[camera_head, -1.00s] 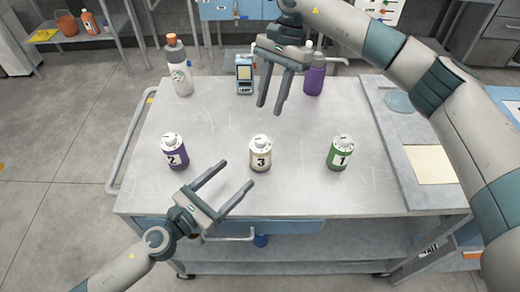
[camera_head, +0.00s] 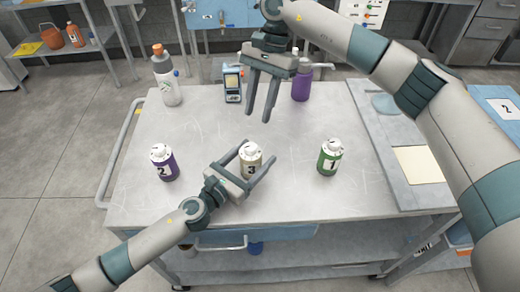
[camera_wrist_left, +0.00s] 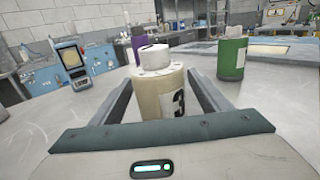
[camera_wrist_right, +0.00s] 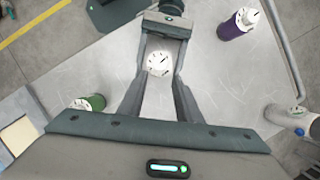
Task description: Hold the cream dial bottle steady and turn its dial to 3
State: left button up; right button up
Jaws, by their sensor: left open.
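The cream dial bottle (camera_head: 250,172), labelled 3, stands upright near the table's front, with a white dial cap on top. My left gripper (camera_head: 258,151) is open, one finger on each side of the bottle. In the left wrist view the bottle (camera_wrist_left: 158,95) stands between the fingers; whether either touches it I cannot tell. My right gripper (camera_head: 259,118) is open and empty, pointing down above the table behind the bottle. In the right wrist view the dial (camera_wrist_right: 158,64) with its black marks shows between the right fingers' lines; the reading is too small to tell.
A purple bottle labelled 2 (camera_head: 164,165) stands to the left, and a green bottle labelled 1 (camera_head: 329,160) to the right. At the back are a white bottle with orange cap (camera_head: 168,85), a blue device (camera_head: 232,84) and a larger purple bottle (camera_head: 301,86).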

pick_arm(q)
jog(key=shift+x, duration=1.4)
jog(key=c, duration=1.2)
jog(key=shift+c, duration=0.7)
pick_arm(e)
jog(key=o, duration=0.4)
jog(key=shift+c, duration=0.2)
jog(key=shift+s+a+r+m+t+h, duration=0.45)
jog(key=shift+s+m+t, duration=0.1)
jog(key=shift+m, duration=1.1)
jog(key=shift+s+a+r+m+t+h, duration=0.4)
jog(key=shift+s+r+m+t, duration=0.15)
jog(key=shift+m, duration=1.05)
jog(key=shift+s+a+r+m+t+h, duration=0.4)
jog(key=shift+s+a+m+t, duration=0.15)
jog(key=shift+m, duration=1.1)
jog(key=shift+d, duration=0.1)
